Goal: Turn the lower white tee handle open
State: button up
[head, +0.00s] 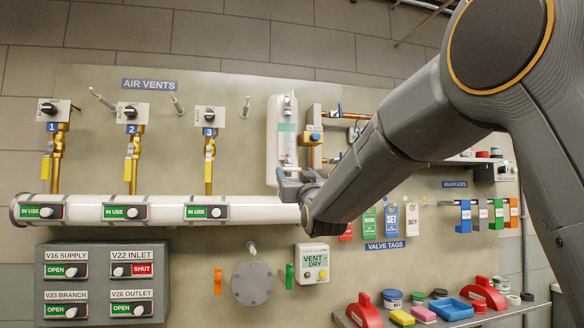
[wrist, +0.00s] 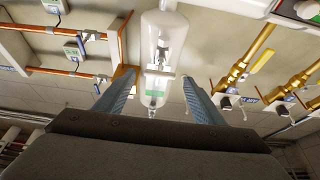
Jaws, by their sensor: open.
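A white rounded vessel (head: 283,135) is mounted upright on the wall panel, with a green label on its front. It also shows upside down in the wrist view (wrist: 173,38). A small white tee handle (wrist: 160,73) appears on its front there; in the head view the lower fitting (head: 288,160) is small and its exact pose is unclear. My gripper (head: 293,178) is at the vessel's lower end. In the wrist view its two blue-grey fingers (wrist: 157,73) are apart and empty, one on either side of the handle in the picture. I cannot tell the gap in depth.
A white header pipe (head: 165,209) with green IN USE plates runs left of my gripper. Brass valves with yellow levers (head: 132,160) stand above it. Copper pipes (wrist: 100,75) run beside the vessel. A shelf (head: 440,318) with red items and jars is lower right.

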aim_at(293, 170)
jog(key=shift+p+x, duration=0.9)
jog(key=shift+x, duration=1.5)
jog(key=shift+f, duration=0.1)
jog(key=c, duration=1)
jog(key=shift+c, duration=0.2)
